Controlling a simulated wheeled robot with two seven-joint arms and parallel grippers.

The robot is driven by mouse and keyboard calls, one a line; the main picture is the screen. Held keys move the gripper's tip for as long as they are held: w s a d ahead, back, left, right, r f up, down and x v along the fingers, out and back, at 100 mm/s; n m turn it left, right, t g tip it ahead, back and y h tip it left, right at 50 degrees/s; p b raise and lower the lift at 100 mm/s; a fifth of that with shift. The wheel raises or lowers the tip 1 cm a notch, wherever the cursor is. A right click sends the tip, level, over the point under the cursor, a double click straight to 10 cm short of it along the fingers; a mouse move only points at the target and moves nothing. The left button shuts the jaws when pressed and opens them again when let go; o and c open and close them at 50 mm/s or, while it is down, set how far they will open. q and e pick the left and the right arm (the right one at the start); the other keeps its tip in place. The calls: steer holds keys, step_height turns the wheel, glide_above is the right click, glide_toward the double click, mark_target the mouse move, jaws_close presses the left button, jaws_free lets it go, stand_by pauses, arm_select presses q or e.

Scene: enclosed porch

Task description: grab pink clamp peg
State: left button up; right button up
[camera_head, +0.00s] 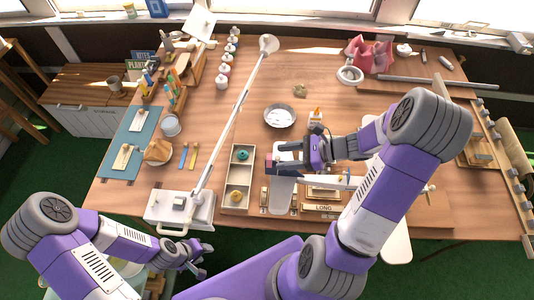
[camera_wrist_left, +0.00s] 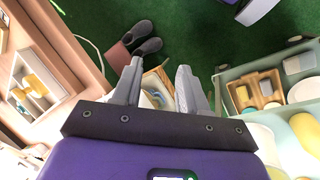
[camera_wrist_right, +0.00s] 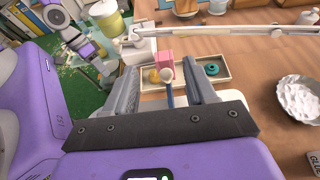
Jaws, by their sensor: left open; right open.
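A small pink block-like piece (camera_wrist_right: 163,60), probably the clamp peg, shows between the fingertips of my open right gripper (camera_wrist_right: 160,72) in the right wrist view. A round tan end and a dark blue stem show just below it. In the head view a small reddish piece (camera_head: 268,163) is at the tips of my right gripper (camera_head: 280,158), over the worktable. I cannot tell whether the fingers touch it. My left gripper (camera_head: 198,262) is open and empty, low beyond the table's front edge; its fingers (camera_wrist_left: 160,70) point at the floor side in the left wrist view.
A two-part tray (camera_head: 225,190) holds a teal ring and a yellow piece. The white lamp (camera_head: 180,210) has a long arm slanting across the table. A metal bowl (camera_head: 279,116) stands behind my right gripper. A pink folded thing (camera_head: 370,55) stands at the back right.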

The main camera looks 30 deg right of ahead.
mark_target(269, 157)
steer(key=x, duration=0.5)
steer(key=shift+w+a, duration=0.15)
steer(key=shift+w, duration=0.2)
jaws_close()
